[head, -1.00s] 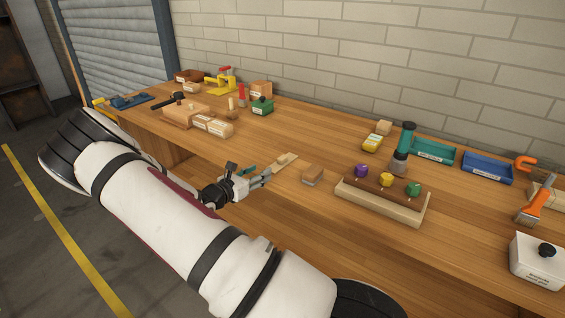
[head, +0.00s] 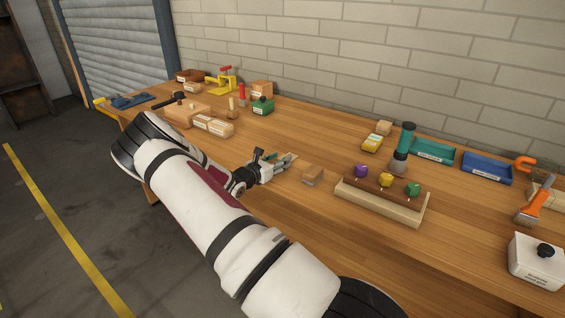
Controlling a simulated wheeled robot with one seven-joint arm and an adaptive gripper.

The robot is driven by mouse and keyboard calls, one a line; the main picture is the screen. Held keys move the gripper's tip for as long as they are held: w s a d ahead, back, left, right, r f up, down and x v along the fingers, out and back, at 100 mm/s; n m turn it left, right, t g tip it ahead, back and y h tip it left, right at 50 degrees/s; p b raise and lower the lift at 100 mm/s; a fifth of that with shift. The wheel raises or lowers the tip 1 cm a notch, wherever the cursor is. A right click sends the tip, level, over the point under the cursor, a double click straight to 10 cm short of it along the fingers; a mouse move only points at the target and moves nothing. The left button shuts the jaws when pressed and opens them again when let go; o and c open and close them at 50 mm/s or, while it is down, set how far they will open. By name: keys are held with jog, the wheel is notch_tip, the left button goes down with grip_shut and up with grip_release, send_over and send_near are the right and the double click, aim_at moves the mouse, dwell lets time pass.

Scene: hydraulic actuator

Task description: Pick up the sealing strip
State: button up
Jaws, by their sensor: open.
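My gripper (head: 287,164) is open over the front middle of the wooden bench. I cannot make out for certain which thing is the sealing strip. A small teal part shows beside the fingers, too small to identify.
A wooden rack (head: 380,201) with purple, yellow and green knobs stands to the right. The bench's front middle is clear.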

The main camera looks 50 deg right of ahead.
jog(key=c, duration=0.8)
jog(key=shift+c, duration=0.2)
jog(key=shift+r, duration=0.1)
